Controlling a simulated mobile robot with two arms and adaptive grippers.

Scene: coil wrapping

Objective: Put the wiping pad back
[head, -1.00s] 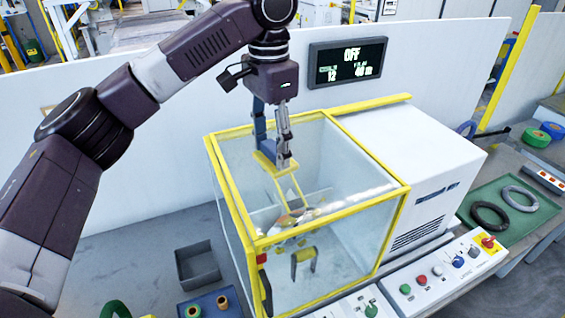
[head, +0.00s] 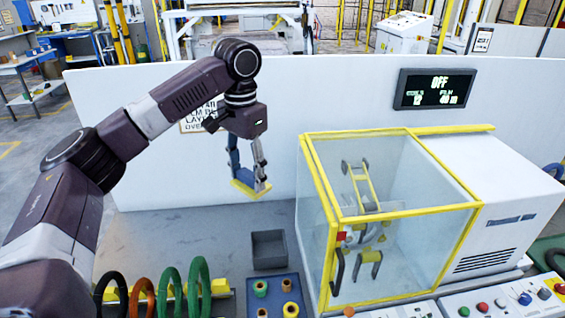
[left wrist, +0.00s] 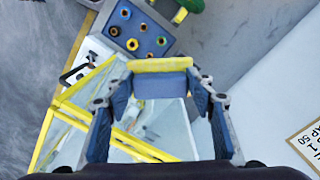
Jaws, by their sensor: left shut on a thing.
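My left gripper (head: 249,184) is shut on the wiping pad (head: 243,190), a yellow strip at its fingertips, and holds it in the air left of the glass box. In the left wrist view the pad (left wrist: 160,65) shows as a yellow edge with a blue part, between the two fingers of the gripper (left wrist: 160,88). A small empty grey open bin (head: 270,264) stands on the worktop, lower in the picture than the pad and a little to its right. My right gripper is not in view.
A yellow-framed glass box (head: 335,235) stands right of the bin. A blue tray (head: 250,309) with several spools sits in front of the bin. Several coloured rings (head: 170,292) stand at left front. A white wall (head: 130,150) runs behind. The worktop (head: 165,235) left of the bin is clear.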

